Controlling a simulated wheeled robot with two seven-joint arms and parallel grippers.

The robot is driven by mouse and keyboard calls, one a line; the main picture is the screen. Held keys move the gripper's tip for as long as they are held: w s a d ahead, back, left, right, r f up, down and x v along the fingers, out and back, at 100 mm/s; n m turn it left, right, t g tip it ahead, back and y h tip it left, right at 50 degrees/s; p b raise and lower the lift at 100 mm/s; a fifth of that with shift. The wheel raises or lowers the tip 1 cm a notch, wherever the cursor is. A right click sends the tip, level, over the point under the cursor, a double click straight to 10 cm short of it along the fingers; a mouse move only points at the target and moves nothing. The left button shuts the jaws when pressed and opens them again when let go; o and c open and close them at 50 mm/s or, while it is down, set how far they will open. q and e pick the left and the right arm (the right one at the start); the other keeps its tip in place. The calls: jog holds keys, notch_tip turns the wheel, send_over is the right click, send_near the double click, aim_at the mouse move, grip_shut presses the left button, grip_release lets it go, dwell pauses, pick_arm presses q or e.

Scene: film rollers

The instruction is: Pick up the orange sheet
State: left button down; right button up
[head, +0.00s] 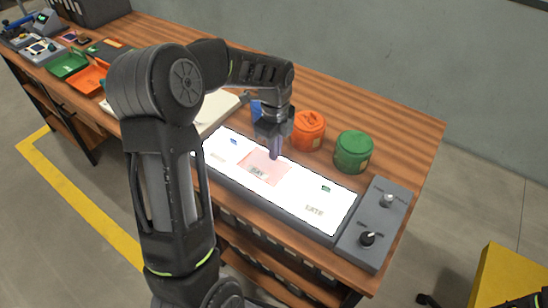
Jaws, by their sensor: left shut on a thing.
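The orange sheet (263,172) shows as a pale pinkish-orange, see-through square on the lit white panel (300,200). It lies over the part of the panel marked "DAY". My left gripper (274,154) points down at the sheet's far edge. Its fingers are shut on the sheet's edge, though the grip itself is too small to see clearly. The sheet looks flat on the panel; I cannot tell whether any of it is lifted.
An orange canister (309,128) and a green canister (353,152) stand behind the panel; a blue one (256,109) is partly hidden by my left arm. A grey control box (376,222) with knobs sits at the panel's right end. Small blue and green pieces lie on the panel.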

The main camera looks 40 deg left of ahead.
pick_arm(q)
notch_tip(320, 180, up, 7)
jog(key=shift+f, duration=0.1)
dwell(0.7)
jog(key=shift+w+d+n, duration=0.2)
jog(key=shift+d+n, duration=0.25)
jog(key=shift+n, duration=0.05)
jog(key=w+d+n, duration=0.3)
jog(key=d+n, duration=1.3)
jog(key=n, duration=0.1)
jog(key=shift+w, duration=0.4)
